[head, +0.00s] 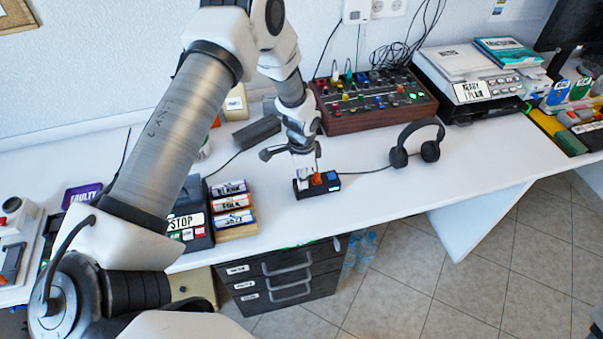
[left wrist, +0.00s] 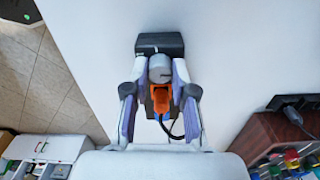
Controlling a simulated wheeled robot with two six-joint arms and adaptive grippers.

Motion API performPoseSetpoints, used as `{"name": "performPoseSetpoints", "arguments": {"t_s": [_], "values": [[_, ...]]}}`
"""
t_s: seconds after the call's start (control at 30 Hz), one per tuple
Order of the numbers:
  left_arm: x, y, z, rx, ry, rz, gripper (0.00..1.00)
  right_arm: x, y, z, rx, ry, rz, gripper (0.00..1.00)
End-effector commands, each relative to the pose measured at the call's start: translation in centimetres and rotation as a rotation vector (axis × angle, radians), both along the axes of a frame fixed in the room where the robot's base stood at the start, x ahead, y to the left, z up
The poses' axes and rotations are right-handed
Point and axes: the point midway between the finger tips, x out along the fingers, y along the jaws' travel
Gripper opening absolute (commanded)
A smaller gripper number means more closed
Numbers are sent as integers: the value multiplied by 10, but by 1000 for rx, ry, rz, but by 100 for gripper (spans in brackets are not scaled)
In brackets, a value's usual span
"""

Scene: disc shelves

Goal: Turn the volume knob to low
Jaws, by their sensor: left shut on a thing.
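The box's black end (left wrist: 160,41) shows beyond the knob, and the orange part (left wrist: 159,100) shows between the fingers. The knob's marking and setting cannot be read. My right gripper is not in view.
Headphones (head: 430,150) stand right of the box, and a mixer (head: 378,118) with many knobs stands behind it. Labelled cases (head: 233,202) and a STOP-labelled box (head: 187,220) are to the left. The desk's front right is clear.

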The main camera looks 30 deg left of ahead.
Motion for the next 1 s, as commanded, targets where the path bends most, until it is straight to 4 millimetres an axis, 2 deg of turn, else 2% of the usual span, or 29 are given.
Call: {"name": "performPoseSetpoints", "arguments": {"t_s": [1.0], "values": [[-2,0,0,0,5,963,0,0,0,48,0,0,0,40]]}}
